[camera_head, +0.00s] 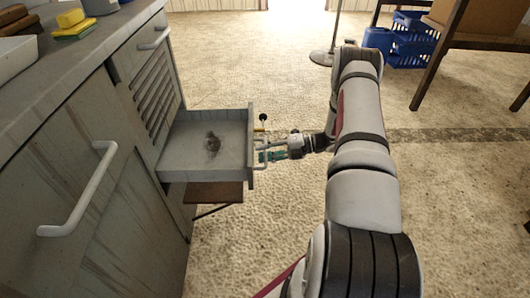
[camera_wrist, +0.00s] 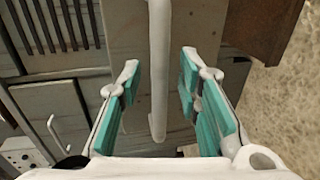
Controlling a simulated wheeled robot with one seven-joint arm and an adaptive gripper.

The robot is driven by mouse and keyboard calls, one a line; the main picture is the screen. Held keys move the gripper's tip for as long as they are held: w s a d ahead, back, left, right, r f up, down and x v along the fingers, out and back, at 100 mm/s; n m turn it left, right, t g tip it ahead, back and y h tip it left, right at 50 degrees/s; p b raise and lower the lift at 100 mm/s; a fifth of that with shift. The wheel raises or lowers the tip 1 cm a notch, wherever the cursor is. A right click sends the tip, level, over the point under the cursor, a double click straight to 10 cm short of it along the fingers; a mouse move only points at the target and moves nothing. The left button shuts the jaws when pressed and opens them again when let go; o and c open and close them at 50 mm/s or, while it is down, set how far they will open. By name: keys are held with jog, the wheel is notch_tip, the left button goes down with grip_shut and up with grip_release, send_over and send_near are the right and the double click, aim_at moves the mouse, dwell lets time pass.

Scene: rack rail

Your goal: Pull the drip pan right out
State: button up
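The drip pan (camera_head: 182,138) is a shallow grey tray with a dark stain on its floor. It stands well out of the cabinet, below the louvred panel, with its rear end at the cabinet face. A pale bar handle (camera_head: 262,143) is on its front panel (camera_head: 250,152). My gripper (camera_head: 271,155) is at this handle, reaching in from the right. In the wrist view, the handle (camera_wrist: 158,60) runs between the teal finger pads of my open gripper (camera_wrist: 160,78), with a visible gap on both sides. The pan's front panel (camera_wrist: 200,28) is behind it.
The cabinet door (camera_head: 75,165) with a white handle (camera_head: 82,195) is at left. A brown panel (camera_head: 215,192) sticks out below the pan. A small black-knobbed part (camera_head: 262,118) is near the pan's front. Blue crates (camera_head: 405,40) stand far right. The floor (camera_head: 240,240) is open.

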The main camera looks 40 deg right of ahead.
jog(key=v, duration=1.2)
